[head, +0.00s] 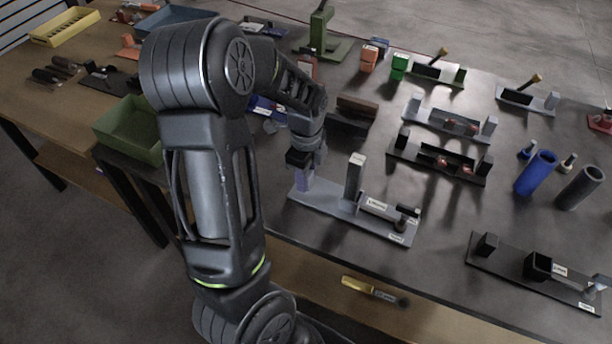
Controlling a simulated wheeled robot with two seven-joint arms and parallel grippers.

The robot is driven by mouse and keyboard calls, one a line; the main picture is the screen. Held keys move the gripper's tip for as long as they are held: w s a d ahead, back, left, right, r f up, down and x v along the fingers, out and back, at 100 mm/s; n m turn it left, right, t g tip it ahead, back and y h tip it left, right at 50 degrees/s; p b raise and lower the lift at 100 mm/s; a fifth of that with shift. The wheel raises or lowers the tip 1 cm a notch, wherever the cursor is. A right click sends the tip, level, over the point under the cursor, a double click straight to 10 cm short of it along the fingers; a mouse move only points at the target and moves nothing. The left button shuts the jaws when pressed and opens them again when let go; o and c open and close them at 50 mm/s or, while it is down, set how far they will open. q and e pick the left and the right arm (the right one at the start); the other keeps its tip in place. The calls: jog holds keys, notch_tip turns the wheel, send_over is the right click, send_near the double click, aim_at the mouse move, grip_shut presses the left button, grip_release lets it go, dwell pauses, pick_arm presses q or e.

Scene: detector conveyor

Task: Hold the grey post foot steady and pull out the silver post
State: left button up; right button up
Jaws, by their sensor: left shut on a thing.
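My left gripper (300,163) points down at the left end of a grey base plate (335,207), shut on a pale lavender block (304,181) that stands there; its fingers are mostly hidden by its own body. A grey upright post (354,176) with a white label on top stands on the same plate, to the right of the gripper. A labelled piece (375,205) and a dark clamp-like part (406,214) sit at the plate's right end. I cannot tell for certain which part is the post foot and which the silver post. My right gripper is out of view.
A blue tube (535,173) and a grey tube (580,188) stand at the right. A dark fixture (510,268) lies near the front right edge. A yellow-handled tool (357,284) lies below the front edge. A green tray (130,125) is at the left.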

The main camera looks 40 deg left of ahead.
pick_arm(q)
grip_shut()
dwell(1.7)
